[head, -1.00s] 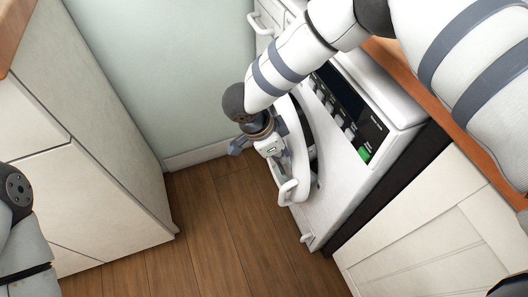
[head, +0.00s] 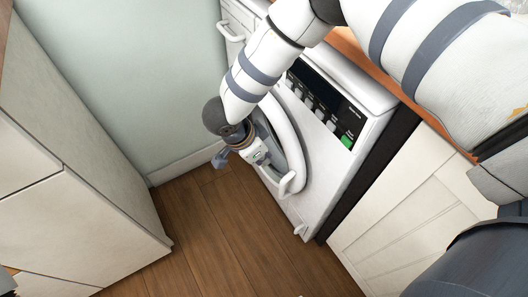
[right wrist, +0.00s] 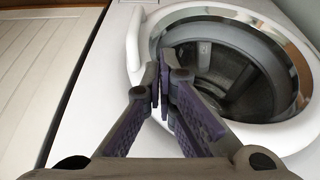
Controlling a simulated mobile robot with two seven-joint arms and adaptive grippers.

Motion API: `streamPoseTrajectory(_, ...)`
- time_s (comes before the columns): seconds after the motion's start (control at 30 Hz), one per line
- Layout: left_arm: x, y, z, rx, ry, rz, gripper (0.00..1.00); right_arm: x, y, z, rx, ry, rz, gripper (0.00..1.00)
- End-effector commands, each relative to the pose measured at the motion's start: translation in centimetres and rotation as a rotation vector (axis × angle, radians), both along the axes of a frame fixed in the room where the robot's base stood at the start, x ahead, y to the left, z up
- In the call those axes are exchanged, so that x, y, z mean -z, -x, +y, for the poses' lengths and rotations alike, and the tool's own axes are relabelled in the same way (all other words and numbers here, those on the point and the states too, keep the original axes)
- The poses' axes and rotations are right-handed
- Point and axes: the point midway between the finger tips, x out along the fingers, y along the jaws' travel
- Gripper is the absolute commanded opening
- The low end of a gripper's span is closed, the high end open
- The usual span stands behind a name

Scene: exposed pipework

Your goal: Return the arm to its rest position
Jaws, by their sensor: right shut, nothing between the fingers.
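My right arm (head: 262,65) reaches down from the top right in the head view. Its gripper (head: 222,158) is at the left of the white washing machine's round door (head: 288,135), partly hidden by my wrist. In the right wrist view the gripper (right wrist: 160,88) has its fingers together in front of the door (right wrist: 285,135), with nothing between them. The door appears to lie against the machine's front, its white handle (head: 287,184) low on the ring. I cannot tell whether the door is latched.
White cabinets (head: 75,205) stand at left, and a pale cabinet (head: 415,235) stands right of the machine under a wooden worktop (head: 352,48). A drawer handle (head: 229,31) juts out near the wall. The wooden floor (head: 220,235) between is clear.

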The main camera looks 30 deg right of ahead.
Motion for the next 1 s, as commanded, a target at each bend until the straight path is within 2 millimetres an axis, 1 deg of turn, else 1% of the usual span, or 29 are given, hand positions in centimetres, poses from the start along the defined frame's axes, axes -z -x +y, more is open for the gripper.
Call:
streamPoseTrajectory(0.03,-0.4,-0.3,0.0,0.001,0.001,-0.010,0.68,-2.3,-0.5,0.8,-0.002,-0.005,-0.016,0.00)
streamPoseTrajectory(0.1,-0.6,-0.5,-0.1,0.000,0.002,-0.016,0.68,-4.2,-0.5,1.6,-0.003,-0.005,-0.017,0.00)
streamPoseTrajectory(0.2,-0.8,-0.7,-0.1,0.001,0.003,-0.021,0.68,-6.3,-0.5,2.5,-0.002,-0.006,-0.015,0.00)
streamPoseTrajectory(0.3,-0.9,-0.8,-0.1,0.001,0.003,-0.025,0.68,-7.7,-0.4,3.2,-0.002,-0.006,-0.013,0.00)
streamPoseTrajectory(0.4,-1.0,-0.8,-0.1,0.000,0.002,-0.026,0.68,-8.4,-0.3,3.5,-0.002,-0.006,-0.011,0.00)
streamPoseTrajectory(0.53,-0.9,-0.8,-0.1,0.000,0.002,-0.027,0.68,-8.5,-0.2,3.5,-0.005,-0.004,-0.009,0.00)
streamPoseTrajectory(0.6,-1.2,-1.0,-0.1,0.000,0.002,-0.033,0.68,-7.9,0.2,2.8,-0.053,0.019,-0.013,0.00)
streamPoseTrajectory(0.67,-1.6,-1.4,-0.1,0.000,0.002,-0.046,0.68,-6.4,1.4,1.4,-0.172,0.064,-0.019,0.00)
streamPoseTrajectory(0.7,-2.0,-1.8,-0.1,-0.001,0.003,-0.059,0.68,-5.1,2.7,0.3,-0.295,0.092,-0.017,0.00)
streamPoseTrajectory(0.73,-2.4,-2.1,-0.1,-0.001,0.002,-0.071,0.68,-4.0,4.0,-0.5,-0.406,0.105,-0.010,0.00)
streamPoseTrajectory(0.77,-2.8,-2.5,-0.1,-0.002,0.003,-0.083,0.68,-2.9,5.8,-1.1,-0.527,0.105,0.007,0.00)
streamPoseTrajectory(0.8,-3.3,-3.0,-0.1,-0.002,0.002,-0.100,0.68,-1.6,8.7,-1.7,-0.691,0.083,0.044,0.00)
streamPoseTrajectory(0.87,-4.0,-3.7,-0.1,-0.002,0.003,-0.124,0.68,-0.1,14.2,-2.0,-0.922,0.006,0.123,0.00)
streamPoseTrajectory(0.9,-4.4,-4.1,-0.1,-0.003,0.002,-0.137,0.68,0.4,17.9,-2.0,-1.044,-0.063,0.179,0.00)
streamPoseTrajectory(0.97,-4.8,-4.5,-0.1,-0.003,0.003,-0.152,0.68,0.4,23.1,-2.2,-1.182,-0.165,0.263,0.00)
streamPoseTrajectory(1.0,-5.0,-4.7,-0.1,-0.004,0.003,-0.160,0.68,0.1,26.1,-2.3,-1.248,-0.232,0.314,0.00)
